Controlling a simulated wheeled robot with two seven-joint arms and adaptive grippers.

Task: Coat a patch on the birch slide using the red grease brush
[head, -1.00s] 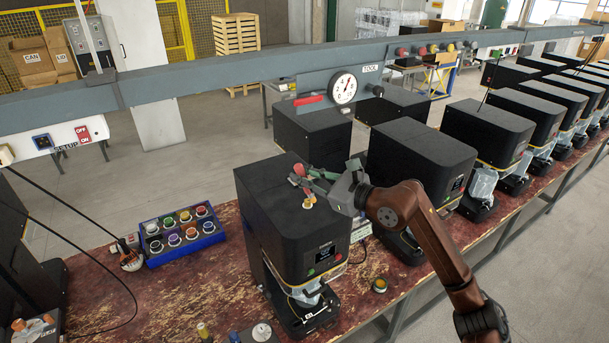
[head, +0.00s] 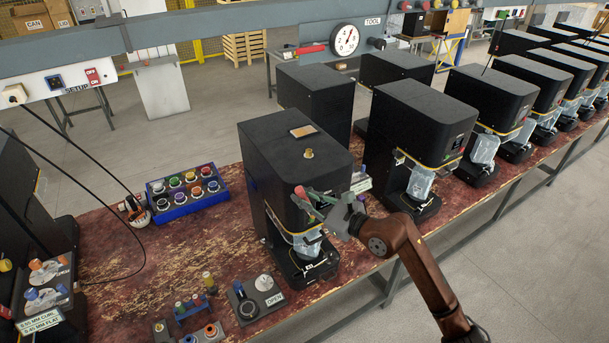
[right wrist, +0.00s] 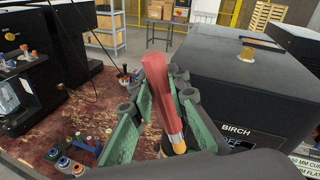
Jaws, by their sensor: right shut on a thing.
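My right gripper (head: 320,196) is in front of the nearest black machine (head: 285,140) in the head view, close to its front edge. In the right wrist view a black machine with a BIRCH label (right wrist: 237,131) stands right beside the gripper. I cannot make out its slide or any grease on it. My left gripper is not in view.
A blue tray (head: 185,215) of colored jars stands left of the machine. A small grey unit (head: 262,300) marked OPEN and several colored bottles stand at the bench front. More black machines (head: 425,120) line up to the right. A grey rail (head: 225,48) spans the back.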

